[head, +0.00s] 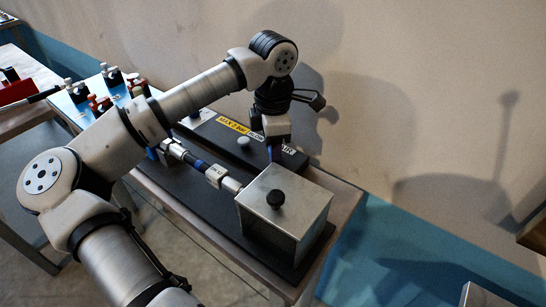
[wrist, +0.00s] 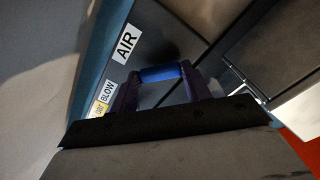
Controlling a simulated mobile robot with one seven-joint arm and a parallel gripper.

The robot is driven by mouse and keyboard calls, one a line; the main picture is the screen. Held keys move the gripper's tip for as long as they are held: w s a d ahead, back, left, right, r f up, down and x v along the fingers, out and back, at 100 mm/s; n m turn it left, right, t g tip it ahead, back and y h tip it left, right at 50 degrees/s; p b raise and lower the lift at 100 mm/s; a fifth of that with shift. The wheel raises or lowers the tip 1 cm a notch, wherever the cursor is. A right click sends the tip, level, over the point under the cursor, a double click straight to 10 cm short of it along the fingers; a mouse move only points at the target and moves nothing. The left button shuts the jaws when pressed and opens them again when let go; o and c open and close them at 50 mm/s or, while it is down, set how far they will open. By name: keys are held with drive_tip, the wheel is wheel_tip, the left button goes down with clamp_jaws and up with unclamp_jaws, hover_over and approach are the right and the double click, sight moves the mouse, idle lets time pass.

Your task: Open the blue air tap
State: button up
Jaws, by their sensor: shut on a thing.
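My gripper (head: 274,150) reaches down from above to the black board beside the AIR label (head: 288,149). In the wrist view my gripper (wrist: 160,88) is shut on the blue handle of the air tap (wrist: 160,74), with one finger at each end of it. The AIR label (wrist: 125,45) lies just above the handle there. In the head view the handle is mostly hidden by my gripper, and I cannot tell how far it is turned.
A metal box (head: 265,222) with a black knob stands right in front of my gripper. A pipe with a blue section (head: 200,165) runs into it from the left. Small red and black parts stand on a blue-topped table (head: 75,112) at the back left. The wall is close behind.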

drive_tip(key=m+b, duration=0.2)
drive_tip(key=m, duration=0.2)
drive_tip(key=shift+f+m, duration=0.1)
drive_tip(key=shift+m, duration=0.2)
drive_tip(key=m+b, duration=0.1)
drive_tip(key=m, duration=0.3)
drive_tip(key=shift+m+b, duration=0.3)
drive_tip(key=shift+b, duration=0.1)
drive_tip(key=o, duration=1)
wheel_tip(320, 180, up, 14)
idle(0.3)
